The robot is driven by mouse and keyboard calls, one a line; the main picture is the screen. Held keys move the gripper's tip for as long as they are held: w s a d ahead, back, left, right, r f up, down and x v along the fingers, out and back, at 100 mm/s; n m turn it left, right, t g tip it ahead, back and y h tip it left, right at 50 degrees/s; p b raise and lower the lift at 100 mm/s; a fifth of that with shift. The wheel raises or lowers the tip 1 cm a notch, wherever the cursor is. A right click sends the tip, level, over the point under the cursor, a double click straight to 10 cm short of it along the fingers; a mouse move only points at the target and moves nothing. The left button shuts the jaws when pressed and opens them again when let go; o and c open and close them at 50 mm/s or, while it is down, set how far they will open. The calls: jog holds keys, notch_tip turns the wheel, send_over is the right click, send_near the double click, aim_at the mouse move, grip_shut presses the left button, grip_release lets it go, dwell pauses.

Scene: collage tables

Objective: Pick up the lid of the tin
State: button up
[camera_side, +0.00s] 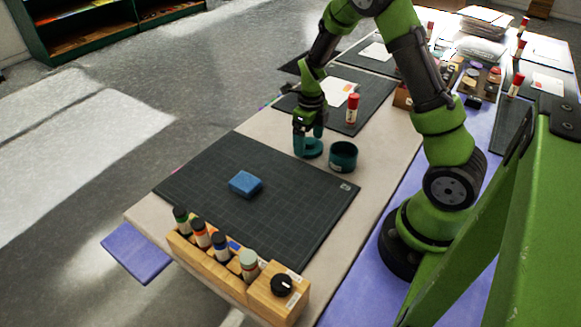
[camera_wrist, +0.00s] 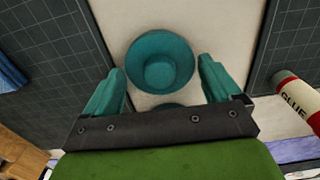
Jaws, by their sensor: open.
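The lid (camera_wrist: 160,62) is a round teal piece with a raised rounder middle, lying on the pale table strip in the wrist view. In the side view the lid (camera_side: 314,151) is partly covered by my fingers, which are a similar teal. My gripper (camera_side: 309,140) points down just over it, open, with one finger to each side. I cannot tell whether a finger touches it. The tin (camera_side: 343,157) is a dark teal open cup standing right of the lid. In the wrist view only a sliver of the tin (camera_wrist: 167,105) shows above my gripper's bar.
A dark cutting mat (camera_side: 210,185) with a blue block (camera_side: 246,184) lies in front. A red glue stick (camera_side: 352,108) stands on the mat behind. A wooden rack (camera_side: 215,264) of several bottles lines the near edge. The strip around the lid is clear apart from the tin.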

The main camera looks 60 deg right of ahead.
aim_at(309, 141)
jog(key=shift+f, duration=0.45)
jog(key=shift+c, duration=0.2)
jog(key=c, duration=0.6)
jog(key=s+r, duration=0.4)
jog(key=r, duration=0.9)
jog(key=s+f+m, duration=0.1)
jog(key=s, duration=0.6)
jog(key=shift+w+f, duration=0.2)
jog(key=shift+f, duration=3)
